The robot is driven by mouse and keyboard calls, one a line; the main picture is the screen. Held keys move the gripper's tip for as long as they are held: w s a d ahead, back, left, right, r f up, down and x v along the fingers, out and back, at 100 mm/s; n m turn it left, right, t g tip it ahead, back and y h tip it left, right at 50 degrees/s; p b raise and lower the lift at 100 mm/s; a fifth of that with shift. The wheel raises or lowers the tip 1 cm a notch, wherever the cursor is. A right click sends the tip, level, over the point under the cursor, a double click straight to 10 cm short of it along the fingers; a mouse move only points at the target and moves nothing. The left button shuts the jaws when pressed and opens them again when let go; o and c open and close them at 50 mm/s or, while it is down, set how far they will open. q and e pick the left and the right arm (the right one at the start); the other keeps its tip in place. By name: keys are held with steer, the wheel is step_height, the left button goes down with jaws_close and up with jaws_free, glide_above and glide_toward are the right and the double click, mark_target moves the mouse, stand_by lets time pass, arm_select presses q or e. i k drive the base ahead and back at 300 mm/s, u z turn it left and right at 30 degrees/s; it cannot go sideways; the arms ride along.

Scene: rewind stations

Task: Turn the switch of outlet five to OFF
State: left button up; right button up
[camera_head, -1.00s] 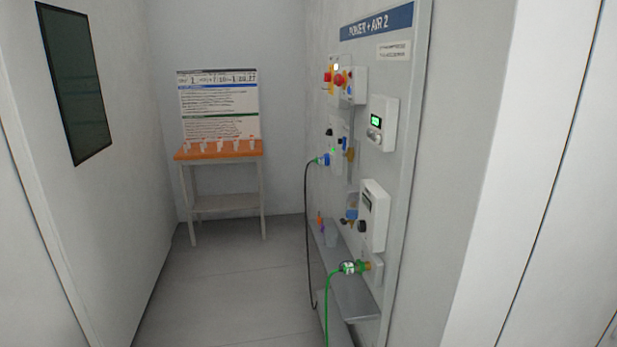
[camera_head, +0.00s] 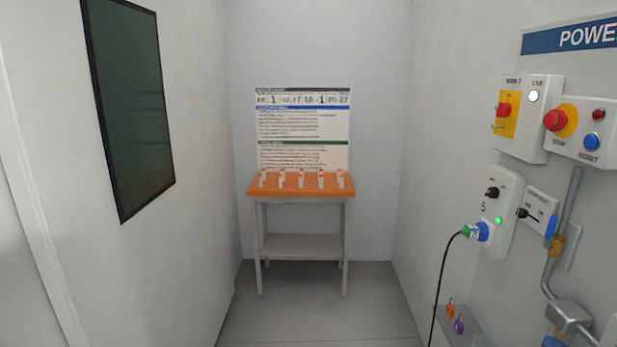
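Outlet five (camera_head: 488,232) is a white box marked 5 on the right wall panel. Its black rotary switch (camera_head: 492,193) sits above the number. I cannot read the small labels beside it. A green lamp (camera_head: 499,220) glows on the outlet. A blue plug (camera_head: 480,232) with a green-and-white end sits in its socket, and a black cable (camera_head: 440,275) hangs from it. Neither of my grippers is in view.
Right of the outlet are a small lever box (camera_head: 541,205), a pipe (camera_head: 570,205) and red stop buttons (camera_head: 555,120). A shelf (camera_head: 470,330) juts out low at right. An orange-topped table (camera_head: 300,188) stands at the back. The floor between is clear.

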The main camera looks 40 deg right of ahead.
mark_target(492, 192)
steer(key=z, duration=0.3)
steer(key=i, duration=1.95)
steer(key=z, duration=1.05)
